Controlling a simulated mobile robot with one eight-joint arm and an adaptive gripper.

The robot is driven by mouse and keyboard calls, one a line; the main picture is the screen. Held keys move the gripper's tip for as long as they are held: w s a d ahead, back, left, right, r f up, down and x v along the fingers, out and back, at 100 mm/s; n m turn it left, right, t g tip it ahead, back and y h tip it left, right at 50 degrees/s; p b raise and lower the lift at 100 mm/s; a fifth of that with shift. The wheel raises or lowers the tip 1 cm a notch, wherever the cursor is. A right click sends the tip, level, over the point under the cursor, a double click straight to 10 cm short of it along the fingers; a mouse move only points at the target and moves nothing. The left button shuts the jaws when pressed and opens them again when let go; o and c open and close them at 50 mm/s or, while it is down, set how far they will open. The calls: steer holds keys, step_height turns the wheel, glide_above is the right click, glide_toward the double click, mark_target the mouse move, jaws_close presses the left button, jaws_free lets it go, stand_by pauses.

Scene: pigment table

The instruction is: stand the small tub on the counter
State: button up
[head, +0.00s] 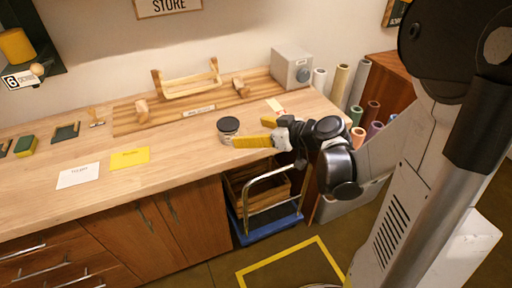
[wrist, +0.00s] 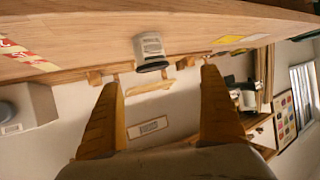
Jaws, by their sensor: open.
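The small tub (head: 228,130) has a dark lid and a pale body with a label. It stands upright on the wooden counter (head: 190,166) near its front edge. My gripper (head: 250,132) is open, its yellow fingers pointing left toward the tub from the right. In the wrist view, which is upside down, the tub (wrist: 150,46) shows beyond the gap between the open fingers (wrist: 161,80), and nothing is between them. In the head view the near finger's tip is close to the tub; I cannot tell whether they touch.
A white card (head: 78,176) and a yellow card (head: 130,158) lie left of the tub. A cart with a metal handle (head: 268,188) stands below the counter's edge.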

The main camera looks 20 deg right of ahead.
steer(key=s+a+r+m+g+h, duration=0.1)
steer(key=s+a+m+g+h, duration=0.1)
steer(key=s, duration=0.7)
steer(key=s+a+r+m+g+h, duration=0.2)
steer(key=s+m+h, duration=0.1)
steer(key=s, duration=0.6)
steer(key=shift+a+r+h, duration=0.25)
steer(key=shift+a+h, duration=0.05)
steer(key=shift+h, duration=0.3)
